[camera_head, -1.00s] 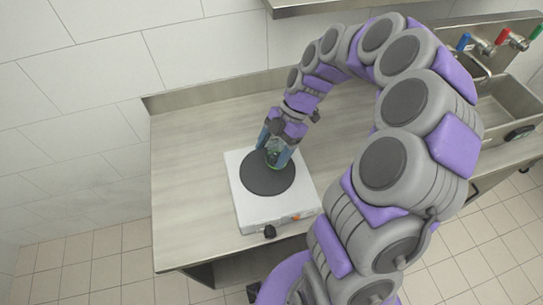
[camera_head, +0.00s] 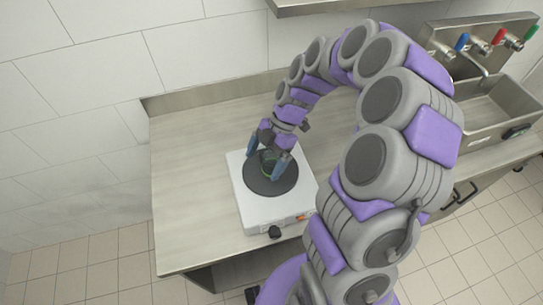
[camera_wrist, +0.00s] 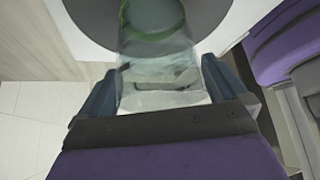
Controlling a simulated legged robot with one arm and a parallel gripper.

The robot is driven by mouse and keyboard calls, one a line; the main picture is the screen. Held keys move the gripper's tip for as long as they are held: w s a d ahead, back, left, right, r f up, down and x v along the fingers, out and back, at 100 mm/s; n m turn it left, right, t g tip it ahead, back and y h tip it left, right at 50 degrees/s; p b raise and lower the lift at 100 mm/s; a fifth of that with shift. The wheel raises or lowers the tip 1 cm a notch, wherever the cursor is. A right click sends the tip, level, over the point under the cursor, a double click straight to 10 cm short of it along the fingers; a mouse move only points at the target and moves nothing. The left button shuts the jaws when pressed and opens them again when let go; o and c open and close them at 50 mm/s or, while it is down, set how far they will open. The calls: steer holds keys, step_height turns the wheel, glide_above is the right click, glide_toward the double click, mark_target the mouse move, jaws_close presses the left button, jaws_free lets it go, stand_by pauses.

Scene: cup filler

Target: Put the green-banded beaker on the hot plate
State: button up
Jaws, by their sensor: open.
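The hot plate (camera_head: 279,215) is a white box with a dark round top, set on the counter; its dark disc also shows in the wrist view (camera_wrist: 90,18). The clear green-banded beaker (camera_head: 267,169) is on the dark disc. In the wrist view the beaker (camera_wrist: 157,62) is see-through, with a green band at its far end. My gripper (camera_head: 267,158) is open around the beaker, one finger on each side. In the wrist view the fingers of my gripper (camera_wrist: 160,92) show gaps to the glass. My gripper partly hides the beaker in the head view.
The counter (camera_head: 190,190) is clear to the left of the hot plate. A wall (camera_head: 90,90) rises behind it. A metal sink (camera_head: 495,105) with coloured taps is at the right. A shelf edge (camera_head: 330,5) overhangs at the top.

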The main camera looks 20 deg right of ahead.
steer(key=shift+a+r, duration=0.1)
steer(key=shift+a, duration=0.3)
steer(key=shift+w+r, duration=0.15)
steer(key=shift+r, duration=0.1)
steer(key=p+v, duration=0.2)
steer(key=v, duration=0.9)
steer(key=shift+d+r, duration=0.1)
steer(key=shift+d, duration=0.05)
steer(key=s+a+r+m+h, duration=0.25)
steer(key=s+m, duration=0.35)
steer(key=s, duration=0.3)
steer(key=s+a+r+m+h, duration=0.1)
steer(key=s+a+r+m, duration=0.2)
steer(key=s+m, duration=0.5)
steer(key=s+d+f+m+t+h, duration=0.1)
steer(key=s+d+f+m+h, duration=0.1)
steer(key=s+m, duration=0.7)
steer(key=shift+s+d+f, duration=0.35)
steer(key=shift+s+d, duration=0.2)
steer(key=shift+s, duration=0.5)
